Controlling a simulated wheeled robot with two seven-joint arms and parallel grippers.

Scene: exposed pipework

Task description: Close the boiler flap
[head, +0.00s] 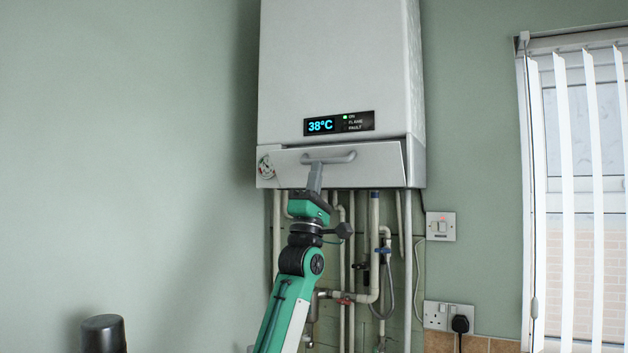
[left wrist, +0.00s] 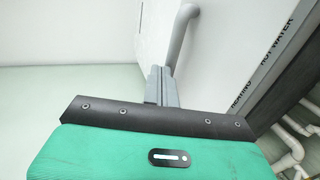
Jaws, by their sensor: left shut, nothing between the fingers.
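The white boiler (head: 335,70) hangs on the green wall in the head view. Its flap (head: 375,163) at the bottom front tilts slightly outward, with a dark gap along its right edge. A grey bar handle (head: 340,158) runs across the flap; it also shows in the left wrist view (left wrist: 182,32). My left gripper (head: 314,168) is shut and empty, its fingers upright at the flap just below the handle's left part. In the left wrist view its fingers (left wrist: 160,85) lie close to the flap's face (left wrist: 215,50); I cannot tell whether they touch. My right gripper is not in view.
Several pipes (head: 375,240) with valves run down the wall below the boiler, behind my left arm. A switch (head: 441,226) and a socket with a black plug (head: 460,323) are at right. Window blinds (head: 565,180) hang farther right. The wall at left is clear.

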